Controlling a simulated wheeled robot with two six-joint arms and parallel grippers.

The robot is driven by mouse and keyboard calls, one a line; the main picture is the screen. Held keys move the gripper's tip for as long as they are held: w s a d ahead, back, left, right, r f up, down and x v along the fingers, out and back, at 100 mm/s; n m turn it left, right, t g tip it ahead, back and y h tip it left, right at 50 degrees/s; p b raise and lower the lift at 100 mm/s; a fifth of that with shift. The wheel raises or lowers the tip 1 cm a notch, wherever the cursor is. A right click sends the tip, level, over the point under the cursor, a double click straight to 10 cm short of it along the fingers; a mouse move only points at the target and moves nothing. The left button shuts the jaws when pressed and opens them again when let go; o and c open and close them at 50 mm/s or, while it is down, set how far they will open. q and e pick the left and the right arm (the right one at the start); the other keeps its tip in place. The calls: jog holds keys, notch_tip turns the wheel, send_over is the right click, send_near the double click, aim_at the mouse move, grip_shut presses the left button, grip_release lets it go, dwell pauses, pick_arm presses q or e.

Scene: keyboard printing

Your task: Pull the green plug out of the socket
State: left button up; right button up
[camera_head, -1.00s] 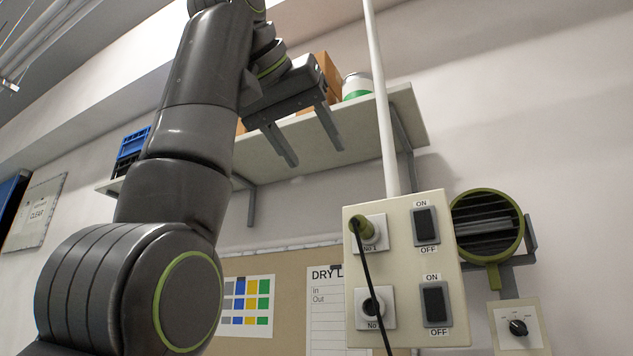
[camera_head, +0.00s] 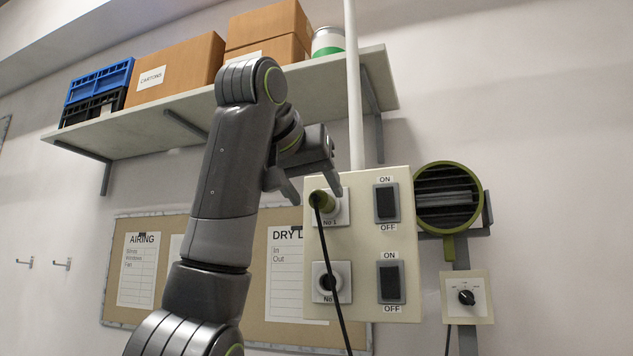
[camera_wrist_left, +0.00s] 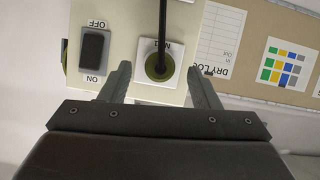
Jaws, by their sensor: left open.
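The green plug (camera_head: 322,201) sits in the upper socket, No 1 (camera_head: 341,208), on the cream panel (camera_head: 360,235). Its black cable hangs down across the panel. My left gripper (camera_head: 311,187) is open and empty, just above and in front of the plug. In the left wrist view the picture is upside down. There the plug (camera_wrist_left: 159,67) shows between the two spread fingers (camera_wrist_left: 160,72), and I see no contact. My right gripper is not in view.
The lower socket (camera_head: 330,282) is empty. Two ON/OFF switches (camera_head: 386,203) sit right of the sockets. A white pipe (camera_head: 354,90) rises above the panel. A shelf (camera_head: 150,127) with boxes is above left, and a round green fan (camera_head: 449,198) stands right.

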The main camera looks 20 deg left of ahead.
pick_arm(q)
jog(key=shift+x, duration=1)
jog(key=shift+s, duration=0.1)
grip_shut()
jog(key=shift+f, duration=0.1)
jog(key=shift+s+d+f, duration=0.1)
jog(key=shift+s+f, duration=0.05)
jog(key=shift+s+b, duration=0.8)
jog(key=shift+s, duration=0.6)
jog(key=shift+w, duration=0.1)
